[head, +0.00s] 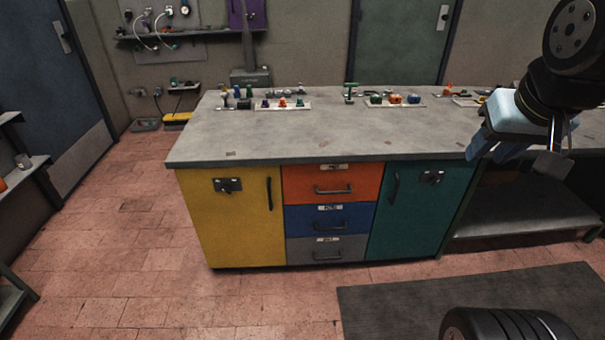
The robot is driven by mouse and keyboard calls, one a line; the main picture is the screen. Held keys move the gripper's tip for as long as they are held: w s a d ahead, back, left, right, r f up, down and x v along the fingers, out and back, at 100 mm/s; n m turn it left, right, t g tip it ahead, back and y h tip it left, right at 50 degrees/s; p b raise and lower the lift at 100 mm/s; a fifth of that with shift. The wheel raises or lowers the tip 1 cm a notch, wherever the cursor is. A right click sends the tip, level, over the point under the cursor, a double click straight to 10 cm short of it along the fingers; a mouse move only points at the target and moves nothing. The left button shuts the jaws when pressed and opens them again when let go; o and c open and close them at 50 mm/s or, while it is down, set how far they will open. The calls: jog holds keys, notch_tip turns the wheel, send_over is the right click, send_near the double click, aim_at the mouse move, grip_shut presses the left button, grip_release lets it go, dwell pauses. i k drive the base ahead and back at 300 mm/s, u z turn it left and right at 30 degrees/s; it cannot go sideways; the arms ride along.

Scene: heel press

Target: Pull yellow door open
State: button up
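The yellow door (228,226) is the left front panel of the workbench, and it is closed flush with the cabinet. Its dark vertical handle (269,194) is near its right edge. A dark latch or lock plate (228,185) sits near its top. My gripper (512,152) is at the upper right, light blue, above the right end of the worktop and far from the yellow door. It is seen from an angle that does not clearly show its fingertips. No object is visible in it.
The workbench top (330,140) carries several small parts along its back. Orange (310,182), blue (300,217) and grey drawers (300,250) and a teal door (410,220) are right of the yellow door. The tiled floor (150,270) in front and left is clear. A dark mat (400,313) lies at the lower right.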

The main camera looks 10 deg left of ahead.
aim_at(243, 228)
jog(key=z, duration=0.15)
jog(key=i, duration=1.25)
jog(key=u, duration=0.65)
